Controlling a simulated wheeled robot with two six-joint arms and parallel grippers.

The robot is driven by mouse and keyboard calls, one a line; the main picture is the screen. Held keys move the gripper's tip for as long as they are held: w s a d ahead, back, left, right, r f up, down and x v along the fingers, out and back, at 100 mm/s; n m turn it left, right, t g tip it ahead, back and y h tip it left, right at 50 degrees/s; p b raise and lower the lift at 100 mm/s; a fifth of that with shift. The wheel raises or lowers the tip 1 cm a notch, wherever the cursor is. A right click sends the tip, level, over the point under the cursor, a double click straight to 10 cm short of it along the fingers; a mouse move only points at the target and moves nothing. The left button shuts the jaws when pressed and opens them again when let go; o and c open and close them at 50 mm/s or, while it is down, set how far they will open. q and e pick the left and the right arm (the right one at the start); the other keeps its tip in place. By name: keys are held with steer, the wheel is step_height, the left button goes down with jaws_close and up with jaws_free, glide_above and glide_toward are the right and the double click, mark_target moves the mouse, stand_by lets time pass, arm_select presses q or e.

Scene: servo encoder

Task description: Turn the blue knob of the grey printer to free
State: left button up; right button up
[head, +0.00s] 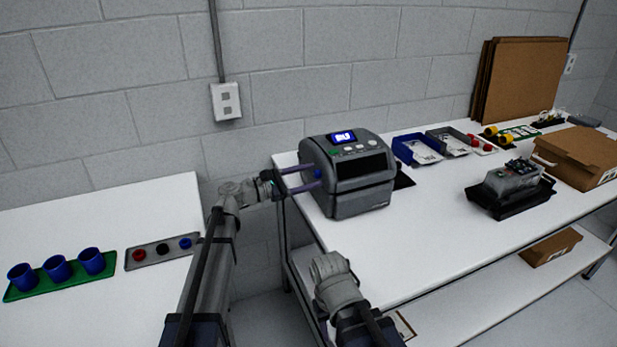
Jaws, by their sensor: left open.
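The grey printer (348,172) stands on the left end of the white table, with a lit blue screen on its top. The blue knob (317,173) is on its left side. My left gripper (318,178) is open, with its two purple-grey fingers reaching to the printer's side, one above and one below the knob. I cannot tell whether the fingers touch the knob. The knob's exact setting is too small to read.
On the white table (440,235) are blue and grey bins (416,149), a black tray with a device (511,190) and cardboard boxes. A left table (100,215) holds blue cups (57,268) and a button panel (162,250). A gap separates the tables.

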arm_select(q)
jaws_close()
stand_by(0.5)
